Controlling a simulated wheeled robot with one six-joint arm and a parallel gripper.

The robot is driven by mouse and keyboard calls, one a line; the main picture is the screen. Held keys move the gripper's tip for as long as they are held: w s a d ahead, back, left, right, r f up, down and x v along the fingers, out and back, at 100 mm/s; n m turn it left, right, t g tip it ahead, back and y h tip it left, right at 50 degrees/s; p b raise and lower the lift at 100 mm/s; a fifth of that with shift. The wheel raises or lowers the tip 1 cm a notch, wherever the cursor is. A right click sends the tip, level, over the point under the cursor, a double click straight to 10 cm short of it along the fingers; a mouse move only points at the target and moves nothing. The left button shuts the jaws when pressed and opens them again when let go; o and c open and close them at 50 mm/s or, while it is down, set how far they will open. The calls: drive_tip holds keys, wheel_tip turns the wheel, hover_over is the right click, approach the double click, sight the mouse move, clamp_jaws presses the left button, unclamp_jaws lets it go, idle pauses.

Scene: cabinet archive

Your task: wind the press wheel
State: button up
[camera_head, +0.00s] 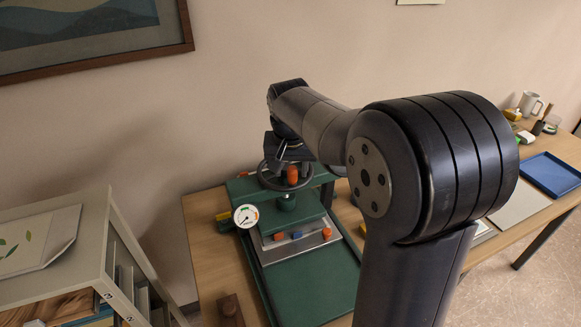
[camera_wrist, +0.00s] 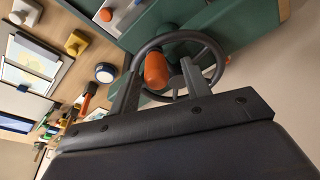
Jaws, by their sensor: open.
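The press wheel (camera_head: 268,184) is a dark ring on top of the green press (camera_head: 318,275). In the wrist view the wheel (camera_wrist: 216,50) shows its rim and spokes, with an orange handle knob (camera_wrist: 157,71) standing up from it. The orange knob (camera_head: 292,174) also shows in the head view, below my gripper (camera_head: 287,152). In the wrist view my gripper (camera_wrist: 160,76) is open, its two fingers either side of the knob with gaps visible. I cannot tell how deep the knob sits between them. A round white dial gauge (camera_head: 245,216) is at the press's left.
A grey shelf unit (camera_head: 110,230) stands at the left and a framed picture (camera_head: 90,75) hangs on the wall behind. On the table at the right are a blue tray (camera_head: 552,174) and a mug (camera_head: 530,103). My arm hides the middle of the table.

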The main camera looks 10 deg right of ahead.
drive_tip(key=shift+r+p, duration=1.85)
drive_tip(key=shift+r, duration=1.15)
drive_tip(key=b+v, duration=0.1)
drive_tip(key=v, duration=0.9)
drive_tip(key=shift+r, duration=0.4)
drive_tip(key=shift+a+f, duration=0.1)
drive_tip(key=shift+f, duration=0.05)
drive_tip(key=x, duration=0.9)
drive_tip(key=s+b+x, duration=0.1)
drive_tip(key=x, duration=0.4)
drive_tip(key=shift+f, duration=0.2)
drive_tip(key=shift+f+b, duration=0.5)
drive_tip(key=shift+f, duration=0.15)
